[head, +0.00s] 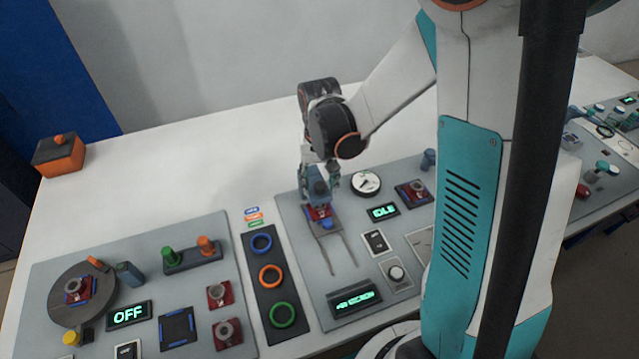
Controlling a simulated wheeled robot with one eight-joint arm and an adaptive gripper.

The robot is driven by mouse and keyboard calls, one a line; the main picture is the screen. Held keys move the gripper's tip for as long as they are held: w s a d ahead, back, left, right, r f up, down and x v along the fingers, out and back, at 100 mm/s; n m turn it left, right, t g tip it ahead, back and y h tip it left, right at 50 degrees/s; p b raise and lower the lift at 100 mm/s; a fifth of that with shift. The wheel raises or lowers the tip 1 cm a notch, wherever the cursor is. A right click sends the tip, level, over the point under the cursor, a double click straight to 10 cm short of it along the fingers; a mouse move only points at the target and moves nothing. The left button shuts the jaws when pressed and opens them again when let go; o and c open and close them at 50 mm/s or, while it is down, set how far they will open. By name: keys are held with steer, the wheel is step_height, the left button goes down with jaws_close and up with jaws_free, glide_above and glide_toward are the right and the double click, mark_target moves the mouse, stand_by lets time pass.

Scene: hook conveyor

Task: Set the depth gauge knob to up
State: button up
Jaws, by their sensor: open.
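A round white-faced dial gauge with a dark rim and a dark pointer (366,183) is set in the middle panel. A small round pale knob on a square plate (396,273) sits lower right in the same panel. No readable label tells which belongs to the depth gauge, and the knob's setting is too small to tell. My gripper (318,203) is open and points down, left of the dial, over a red block with blue parts (318,213). I cannot tell whether it touches the block. The dial is close to my gripper; the pale knob is farther off, down and right.
The middle panel (300,255) also holds a two-pronged rail (336,253), a green "IDLE" display (383,212) and a switch (376,241). Coloured rings (270,276) lie to its left. A left panel holds a turntable (55,305). My arm hides the panel's right side.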

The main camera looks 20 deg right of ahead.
steer(key=shift+f, duration=0.2)
jaws_close()
steer(key=shift+r+p, duration=0.6)
steer(key=shift+r, duration=0.55)
jaws_free()
step_height(320, 180, up, 12)
